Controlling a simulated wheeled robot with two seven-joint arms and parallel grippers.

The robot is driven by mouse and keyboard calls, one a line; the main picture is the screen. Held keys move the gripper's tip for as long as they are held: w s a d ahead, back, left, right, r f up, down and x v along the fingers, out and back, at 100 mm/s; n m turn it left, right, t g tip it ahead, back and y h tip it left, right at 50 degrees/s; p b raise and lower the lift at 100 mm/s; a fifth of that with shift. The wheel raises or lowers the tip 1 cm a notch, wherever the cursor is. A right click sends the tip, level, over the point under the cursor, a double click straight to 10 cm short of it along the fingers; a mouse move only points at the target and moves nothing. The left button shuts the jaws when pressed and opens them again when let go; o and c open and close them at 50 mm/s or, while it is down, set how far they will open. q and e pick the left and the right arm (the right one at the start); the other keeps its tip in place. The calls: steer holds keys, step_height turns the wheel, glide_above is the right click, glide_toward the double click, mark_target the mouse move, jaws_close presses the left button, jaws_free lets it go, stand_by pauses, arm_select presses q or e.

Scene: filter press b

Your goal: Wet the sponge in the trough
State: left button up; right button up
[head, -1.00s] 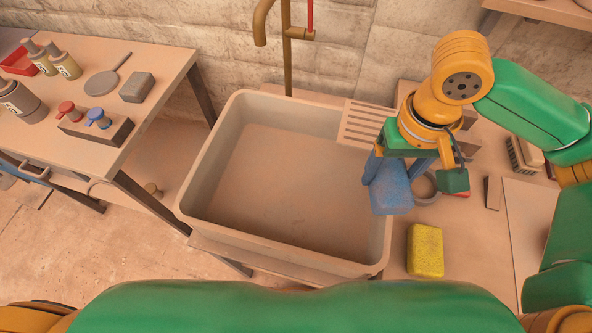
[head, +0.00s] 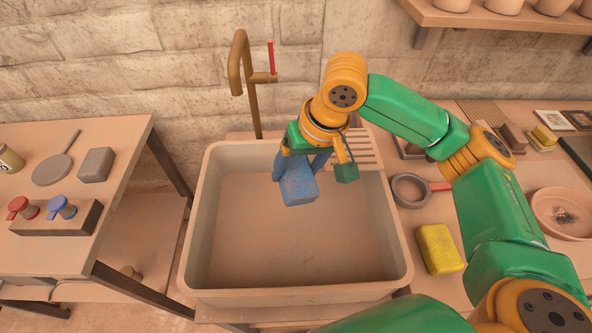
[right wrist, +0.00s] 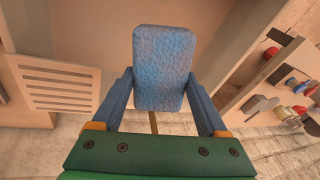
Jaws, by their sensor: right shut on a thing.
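My right gripper (head: 300,170) is shut on a blue sponge (head: 298,188). It holds the sponge over the upper middle of the trough (head: 199,255), a large pale basin with a flat brownish inside. The sponge appears above the trough floor, apart from the walls. In the right wrist view the sponge (right wrist: 163,65) sits between the two blue fingers, its broad speckled face showing. I cannot tell whether the trough holds water. My left gripper is out of view.
A brass tap (head: 246,85) with a red handle stands behind the trough. A slatted drainer (head: 362,150) is at its back right. A side table (head: 110,150) stands left.

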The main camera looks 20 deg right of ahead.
mark_target(290, 166)
steer(key=b+x, duration=0.4)
steer(key=shift+s+f+b, duration=0.3)
steer(key=shift+b, duration=0.1)
step_height(290, 166, down, 6)
steer(key=b, duration=0.1)
steer(key=shift+f+b, duration=0.25)
steer(key=shift+b, duration=0.1)
steer(key=shift+d, duration=0.1)
step_height(290, 166, up, 10)
steer(key=p, duration=1.3)
steer(key=shift+r+p, duration=0.15)
steer(key=shift+p, duration=0.15)
stand_by(1.1)
step_height(290, 166, up, 4)
steer(key=p, duration=0.6)
steer(key=shift+r, duration=0.2)
steer(key=shift+f, duration=0.25)
